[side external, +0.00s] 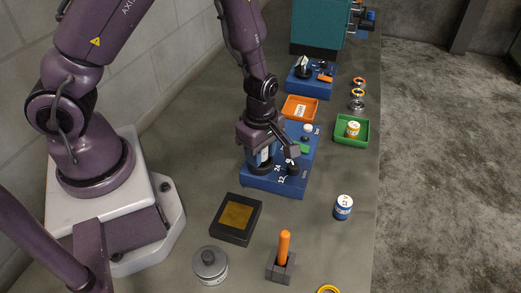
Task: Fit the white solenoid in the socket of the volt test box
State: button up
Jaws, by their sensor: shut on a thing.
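The volt test box (262,184) is a blue box in the middle of the bench, marked 24 and 12 on top. My gripper (266,150) is low over its left part, with its jaws shut on a pale, mostly hidden part that appears to be the white solenoid (263,156). The fingers and the wrist cover much of it. The socket is hidden beneath, so I cannot tell whether the solenoid is in it or above it. A dark knob (293,169) stands on the box close to the right of the gripper.
A blue-and-white cylinder (343,208) stands right of the box. A green tray (365,132) holds an orange-and-white cylinder (353,129). An orange tray (299,109) lies behind. In front are a black tray (236,236), a grey canister (210,264) and an orange-handled tool (284,248).

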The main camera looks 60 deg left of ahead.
jog(key=o, duration=1.5)
jog(key=shift+r, duration=3.45)
